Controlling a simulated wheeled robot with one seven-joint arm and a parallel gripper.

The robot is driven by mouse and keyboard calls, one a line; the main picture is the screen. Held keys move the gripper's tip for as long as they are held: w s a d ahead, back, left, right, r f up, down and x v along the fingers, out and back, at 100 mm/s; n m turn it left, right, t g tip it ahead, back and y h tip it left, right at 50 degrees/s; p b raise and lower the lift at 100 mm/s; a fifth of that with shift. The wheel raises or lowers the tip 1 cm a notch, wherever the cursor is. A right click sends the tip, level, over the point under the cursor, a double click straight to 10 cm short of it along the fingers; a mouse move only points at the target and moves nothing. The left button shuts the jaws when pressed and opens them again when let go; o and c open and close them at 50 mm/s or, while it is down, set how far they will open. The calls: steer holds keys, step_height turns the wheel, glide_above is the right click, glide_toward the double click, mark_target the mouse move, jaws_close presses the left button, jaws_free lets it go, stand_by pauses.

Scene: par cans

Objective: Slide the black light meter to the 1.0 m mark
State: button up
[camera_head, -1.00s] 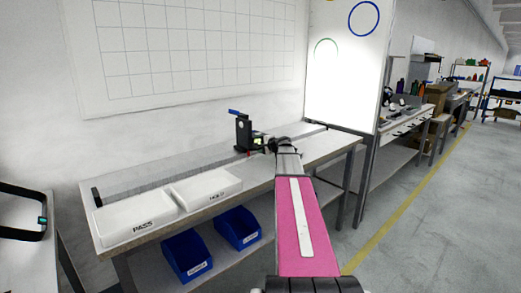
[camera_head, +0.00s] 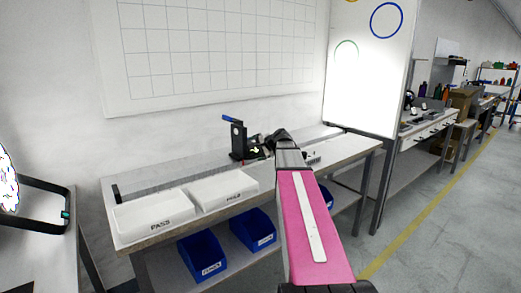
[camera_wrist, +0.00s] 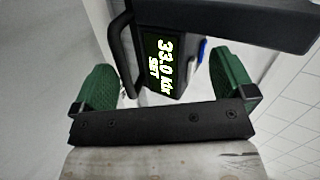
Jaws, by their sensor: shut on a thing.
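The black light meter (camera_head: 237,140) stands upright at the back of the workbench, on the long rail with a scale (camera_head: 175,180). It has a blue part on top. In the wrist view the meter (camera_wrist: 124,55) shows a lit display reading 33.0 klx and SET. My gripper (camera_head: 262,148) reaches it from the right side in the head view. In the wrist view my gripper (camera_wrist: 165,88) has its green fingers on either side of the meter's body, shut on it. The scale's numbers, including the 1.0 m mark, are too small to read.
White PASS (camera_head: 153,216) and HOLD (camera_head: 224,190) trays lie along the bench front, left of my arm. Blue bins (camera_head: 203,255) sit on the shelf below. A dark end block (camera_head: 116,193) stands at the rail's left end. A bright lit panel (camera_head: 367,75) stands behind the right end.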

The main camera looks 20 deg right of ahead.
step_height(320, 180, up, 6)
steer(key=w+d+m+t, duration=0.1)
steer(key=w+m+t, duration=0.1)
steer(key=t, duration=0.1)
steer(key=shift+w+d+r+t, duration=0.15)
steer(key=shift+w+r+t, duration=0.1)
steer(key=shift+w+t, duration=0.15)
steer(key=s+f+g, duration=0.1)
steer(key=f, duration=0.1)
steer(key=a+f+n+g, duration=0.1)
steer(key=s+f+n+g, duration=0.1)
steer(key=f, duration=0.1)
steer(key=shift+s+a+f+g, duration=0.2)
steer(key=shift+s+f+g, duration=0.1)
steer(key=shift+s+f, duration=0.05)
steer(key=shift+s+r, duration=0.15)
steer(key=shift+s, duration=0.1)
steer(key=c, duration=0.7)
steer(key=shift+s, duration=0.2)
steer(key=shift+c, duration=0.8)
steer(key=s+d+r, duration=0.2)
steer(key=s+d, duration=0.2)
steer(key=s, duration=0.7)
steer(key=shift+d, duration=0.1)
